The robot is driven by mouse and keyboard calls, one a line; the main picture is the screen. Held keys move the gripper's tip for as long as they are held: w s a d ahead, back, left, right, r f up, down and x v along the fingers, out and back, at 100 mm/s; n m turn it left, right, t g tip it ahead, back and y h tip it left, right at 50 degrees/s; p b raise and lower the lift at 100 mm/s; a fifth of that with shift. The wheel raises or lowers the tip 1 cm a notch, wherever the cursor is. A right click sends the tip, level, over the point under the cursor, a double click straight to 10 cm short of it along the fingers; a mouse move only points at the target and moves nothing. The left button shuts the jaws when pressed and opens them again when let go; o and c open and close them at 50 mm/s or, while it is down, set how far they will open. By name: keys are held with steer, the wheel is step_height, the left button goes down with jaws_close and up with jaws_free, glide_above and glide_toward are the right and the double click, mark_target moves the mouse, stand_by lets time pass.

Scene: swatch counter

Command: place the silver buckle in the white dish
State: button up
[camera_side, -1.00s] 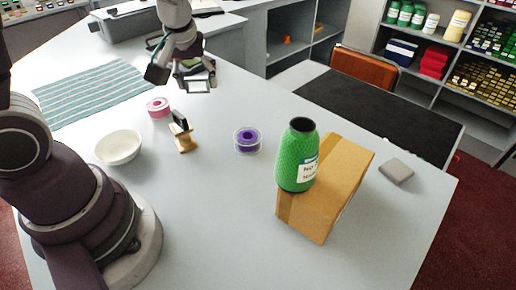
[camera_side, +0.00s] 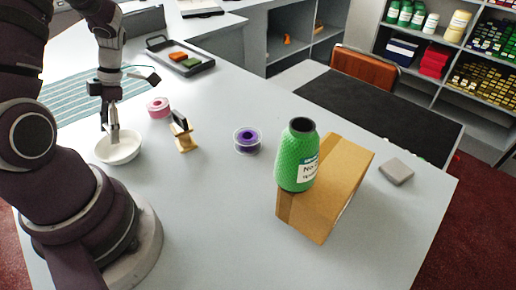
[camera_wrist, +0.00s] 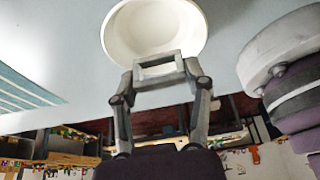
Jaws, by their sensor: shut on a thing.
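The white dish (camera_side: 127,155) sits on the grey counter near my base. It also shows at the top of the wrist view (camera_wrist: 185,22). My gripper (camera_side: 112,128) points down over the dish, with its tips at the dish's opening in the side view. In the wrist view my gripper (camera_wrist: 160,72) is shut on the silver buckle (camera_wrist: 160,84), a flat rectangular frame held between the fingertips. The buckle overlaps the dish's near rim in that view. I cannot tell whether it touches the dish. In the side view the buckle is hard to make out.
A pink ribbon roll (camera_side: 158,107) and a wooden stand with a dark piece (camera_side: 184,140) are right of the dish. A purple spool (camera_side: 247,140), green thread cone (camera_side: 297,160) and cardboard box (camera_side: 335,185) stand further right. A dark tray (camera_side: 205,68) lies behind.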

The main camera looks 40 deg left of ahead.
mark_target(117, 155)
steer(key=shift+f, duration=1.95)
steer(key=o, duration=0.5)
steer(key=shift+f, duration=0.1)
steer(key=shift+c, duration=0.2)
